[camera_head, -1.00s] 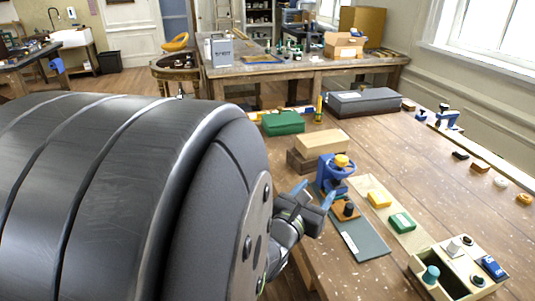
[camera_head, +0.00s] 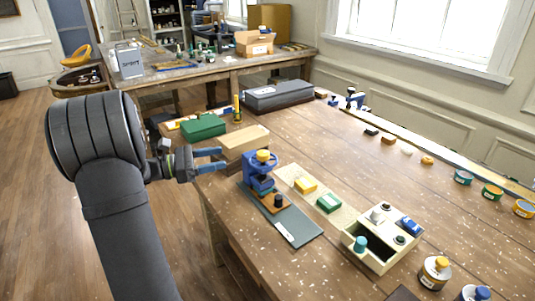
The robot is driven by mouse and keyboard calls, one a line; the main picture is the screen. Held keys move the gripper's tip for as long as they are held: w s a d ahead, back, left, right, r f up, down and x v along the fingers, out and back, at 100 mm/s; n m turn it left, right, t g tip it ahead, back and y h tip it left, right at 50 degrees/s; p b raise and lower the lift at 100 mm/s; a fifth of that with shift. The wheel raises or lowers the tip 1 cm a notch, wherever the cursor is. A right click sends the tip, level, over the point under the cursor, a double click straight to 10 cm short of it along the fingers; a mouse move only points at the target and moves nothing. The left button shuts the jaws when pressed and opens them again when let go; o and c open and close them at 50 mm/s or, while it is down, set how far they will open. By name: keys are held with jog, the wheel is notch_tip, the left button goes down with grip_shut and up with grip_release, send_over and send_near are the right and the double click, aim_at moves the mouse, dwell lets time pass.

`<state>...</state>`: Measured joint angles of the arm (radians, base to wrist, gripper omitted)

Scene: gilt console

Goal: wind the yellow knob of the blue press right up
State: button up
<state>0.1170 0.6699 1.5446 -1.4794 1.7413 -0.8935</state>
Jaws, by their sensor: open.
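The blue press (camera_head: 257,178) stands upright on the wooden table, at the back end of a grey-green mat (camera_head: 290,225). Its yellow knob (camera_head: 263,155) sits on top. A dark knob-like piece (camera_head: 278,200) stands on a brown block in front of the press. My gripper (camera_head: 217,160) is open, with blue fingers pointing right. It is to the left of the press, at about the knob's height in the picture, apart from it and empty. The fingers show in front of the stacked blocks.
Tan and brown blocks (camera_head: 243,143) are stacked just behind the press. A pale board (camera_head: 290,178) with a yellow block (camera_head: 306,185) and a green block (camera_head: 329,202) lies to its right. A cream box (camera_head: 365,259) stands front right.

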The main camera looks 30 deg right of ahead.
aim_at(263, 155)
jog(key=shift+g+y, duration=0.3)
jog(key=shift+g, duration=0.1)
jog(key=x, duration=1)
jog(key=f+x, duration=0.1)
jog(key=x, duration=0.5)
jog(key=c, duration=1)
